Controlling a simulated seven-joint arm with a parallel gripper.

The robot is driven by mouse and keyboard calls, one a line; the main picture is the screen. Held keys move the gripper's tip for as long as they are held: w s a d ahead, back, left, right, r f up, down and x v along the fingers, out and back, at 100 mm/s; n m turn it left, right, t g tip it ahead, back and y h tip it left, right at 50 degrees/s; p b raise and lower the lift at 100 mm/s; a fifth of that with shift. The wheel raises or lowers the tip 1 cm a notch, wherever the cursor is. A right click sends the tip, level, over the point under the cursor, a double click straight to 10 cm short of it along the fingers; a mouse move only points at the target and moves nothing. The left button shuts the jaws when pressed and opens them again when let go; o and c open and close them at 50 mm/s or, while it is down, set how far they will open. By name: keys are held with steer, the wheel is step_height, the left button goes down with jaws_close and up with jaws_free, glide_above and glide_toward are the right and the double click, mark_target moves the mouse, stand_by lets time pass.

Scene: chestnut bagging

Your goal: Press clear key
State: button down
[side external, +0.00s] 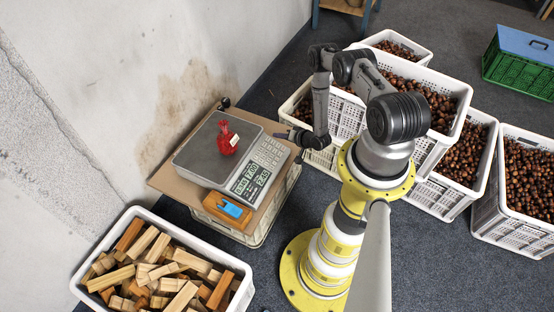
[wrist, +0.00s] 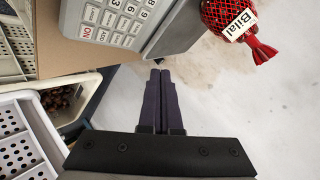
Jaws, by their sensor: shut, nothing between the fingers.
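The grey weighing scale (side external: 205,160) stands on a brown board, with its keypad (side external: 267,153) and lit display (side external: 250,180) on its right side. I cannot make out which key is clear. A red net bag (side external: 228,138) with a name label sits on the scale pan; it shows in the wrist view (wrist: 238,22). My gripper (side external: 279,135) is shut and empty beside the scale's right edge. Its fingertips (wrist: 160,72) are apart from the keys.
An orange box with a blue item (side external: 228,208) sits at the front of the brown board (side external: 163,180). A white crate of wood blocks (side external: 238,296) stands at lower left. White chestnut crates (side external: 505,225) stand to the right. The wall is behind the scale.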

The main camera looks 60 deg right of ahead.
mark_target(277, 159)
steer(key=shift+m+g, duration=0.3)
steer(key=shift+m, duration=0.1)
steer(key=s+f, duration=0.1)
steer(key=s, duration=0.1)
steer(key=s+a+f, duration=0.1)
steer(key=s+f, duration=0.1)
steer(key=shift+w+f, duration=0.5)
steer(key=shift+f, duration=0.9)
steer(key=shift+w+f, duration=0.45)
steer(key=shift+f, duration=0.95)
steer(key=shift+w+f, duration=0.5)
steer(key=shift+f, duration=0.9)
steer(key=shift+w+f, duration=0.15)
steer(key=shift+f, duration=0.25)
